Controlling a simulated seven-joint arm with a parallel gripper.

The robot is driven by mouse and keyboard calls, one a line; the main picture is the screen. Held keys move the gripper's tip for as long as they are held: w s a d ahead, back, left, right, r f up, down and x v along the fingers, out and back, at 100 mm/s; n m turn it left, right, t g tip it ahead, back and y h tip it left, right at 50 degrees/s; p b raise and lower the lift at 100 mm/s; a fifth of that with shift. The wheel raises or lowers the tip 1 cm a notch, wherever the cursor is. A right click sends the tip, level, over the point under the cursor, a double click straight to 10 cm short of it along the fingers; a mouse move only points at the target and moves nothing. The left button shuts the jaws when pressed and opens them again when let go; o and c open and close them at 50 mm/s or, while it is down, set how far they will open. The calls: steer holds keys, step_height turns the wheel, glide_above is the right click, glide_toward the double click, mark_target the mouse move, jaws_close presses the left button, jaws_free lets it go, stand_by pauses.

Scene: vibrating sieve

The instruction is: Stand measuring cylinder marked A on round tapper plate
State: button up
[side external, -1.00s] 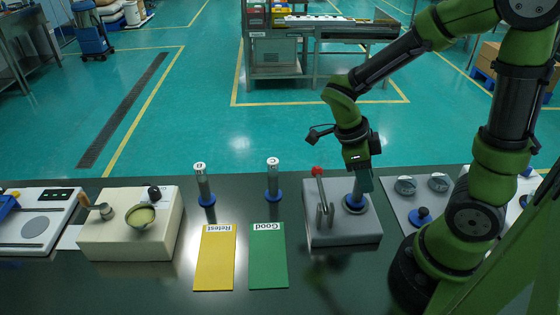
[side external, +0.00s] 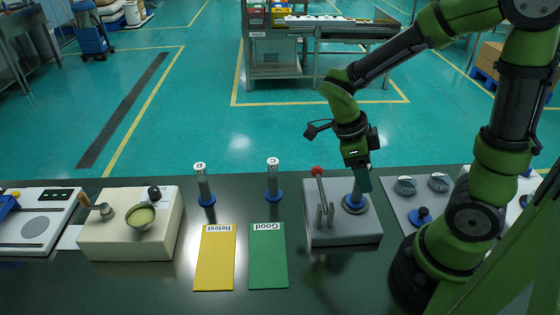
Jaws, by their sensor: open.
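A grey measuring cylinder (side external: 357,193) with a blue foot stands upright on the grey tapper block (side external: 343,240), at its right rear. Its top and any letter on it are hidden by my gripper. The round plate under it is mostly covered by the foot. My gripper (side external: 360,186) points down around the upper part of this cylinder, with its jaws open. Two similar cylinders stand on the table to the left, one marked B (side external: 203,185) and one marked C (side external: 273,180).
A red-knobbed lever (side external: 318,185) rises from the tapper block just left of the cylinder. A green Good mat (side external: 268,262) and a yellow Retest mat (side external: 214,262) lie empty. A cream box (side external: 130,240) with a bowl and scoop stands left. A grey plate with knobs (side external: 408,205) lies right.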

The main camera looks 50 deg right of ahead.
steer(key=w+a+r+n+t+y, duration=0.1)
steer(key=r+n+t, duration=0.4)
steer(key=n, duration=0.8)
steer(key=w+a+r+n+t+y, duration=0.1)
steer(key=a+r+n+t+y, duration=0.2)
steer(key=n, duration=1)
steer(key=a+r+t, duration=0.3)
steer(key=r, duration=0.2)
steer(key=shift+r, duration=0.25)
